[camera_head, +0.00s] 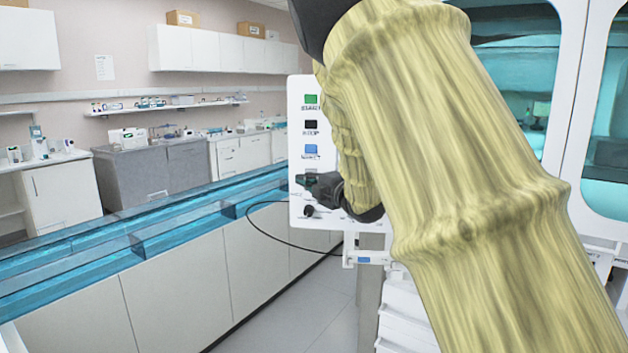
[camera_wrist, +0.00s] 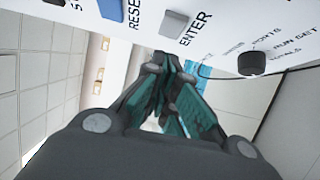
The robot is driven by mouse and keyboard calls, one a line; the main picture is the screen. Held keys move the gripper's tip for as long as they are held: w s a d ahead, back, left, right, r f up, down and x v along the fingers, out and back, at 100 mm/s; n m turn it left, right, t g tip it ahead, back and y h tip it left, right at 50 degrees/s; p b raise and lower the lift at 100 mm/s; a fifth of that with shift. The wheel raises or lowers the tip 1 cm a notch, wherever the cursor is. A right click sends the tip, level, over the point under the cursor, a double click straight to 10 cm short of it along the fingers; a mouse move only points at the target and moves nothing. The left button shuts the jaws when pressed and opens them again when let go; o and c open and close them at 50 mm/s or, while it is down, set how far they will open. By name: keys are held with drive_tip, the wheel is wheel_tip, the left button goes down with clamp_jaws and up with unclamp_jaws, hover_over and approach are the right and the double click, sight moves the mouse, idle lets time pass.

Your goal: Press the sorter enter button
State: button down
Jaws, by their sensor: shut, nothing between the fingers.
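The sorter's white control panel (camera_head: 297,135) stands upright in the middle of the head view. The enter button (camera_wrist: 173,24) is a grey square beside the printed word ENTER in the wrist view. In the head view my gripper (camera_head: 302,180) is in front of the panel, below the blue button. In the wrist view the fingertips are close below the enter button; I cannot tell whether they touch the panel.
A green button (camera_head: 311,99), a black button (camera_head: 310,124) and a blue reset button (camera_head: 311,150) line the panel above my gripper. A black knob (camera_wrist: 251,63) sits beyond the enter button. A blue transparent track (camera_head: 180,226) runs along the left.

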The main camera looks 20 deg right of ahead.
drive_tip(key=shift+w+d+p, duration=0.2)
drive_tip(key=shift+w+d, duration=0.15)
drive_tip(key=shift+w, duration=0.25)
drive_tip(key=shift+w+d+p, duration=0.15)
drive_tip(key=shift+w+d, duration=0.15)
drive_tip(key=shift+w, duration=0.3)
drive_tip(key=shift+d, duration=0.1)
